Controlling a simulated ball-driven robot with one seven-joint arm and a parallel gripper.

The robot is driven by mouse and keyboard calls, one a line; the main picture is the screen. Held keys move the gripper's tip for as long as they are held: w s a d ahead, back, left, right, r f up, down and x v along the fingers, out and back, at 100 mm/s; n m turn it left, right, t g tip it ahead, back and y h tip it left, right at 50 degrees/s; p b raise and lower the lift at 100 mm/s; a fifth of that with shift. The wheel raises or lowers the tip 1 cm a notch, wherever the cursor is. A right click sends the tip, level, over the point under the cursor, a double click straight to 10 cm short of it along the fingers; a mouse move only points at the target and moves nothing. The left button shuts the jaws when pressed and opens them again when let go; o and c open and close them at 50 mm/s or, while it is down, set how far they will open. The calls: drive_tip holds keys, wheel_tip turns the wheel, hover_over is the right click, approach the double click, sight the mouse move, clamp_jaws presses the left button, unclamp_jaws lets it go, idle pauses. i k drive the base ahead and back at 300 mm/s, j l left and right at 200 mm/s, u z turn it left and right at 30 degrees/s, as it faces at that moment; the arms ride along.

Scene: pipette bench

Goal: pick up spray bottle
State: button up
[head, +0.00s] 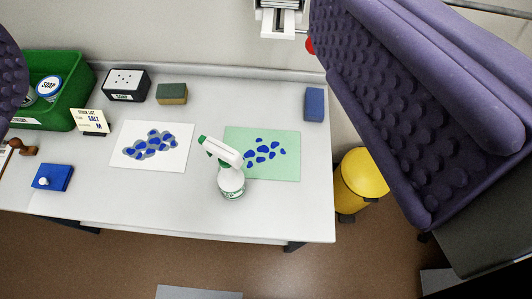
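The spray bottle (231,183) is white with a green nozzle tip and a green and white label. It stands near the front edge of the white table, just left of the middle of the view, overlapping the lower left corner of a pale green sheet. My gripper (215,130) shows as two purple, knobbly fingers, one cut off at the left edge and one large at the right. They are wide apart with nothing between them up close. The bottle lies farther off, within the gap between them in the picture.
Left of the bottle lies a white sheet (118,158) with blue shapes. A green crate (62,65), black box (124,85), sponge (172,93), small sign (90,121) and blue block (50,178) stand left. A blue sponge (314,104) and yellow bin (362,174) are right.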

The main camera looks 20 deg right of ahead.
sight(231, 178)
drive_tip(key=i+l+u, duration=0.1)
drive_tip(key=l, duration=0.25)
drive_tip(key=i+l+u, duration=0.1)
drive_tip(key=l, duration=0.2)
drive_tip(key=i+l+u, duration=0.1)
drive_tip(key=l, duration=0.25)
drive_tip(key=u, duration=1.45)
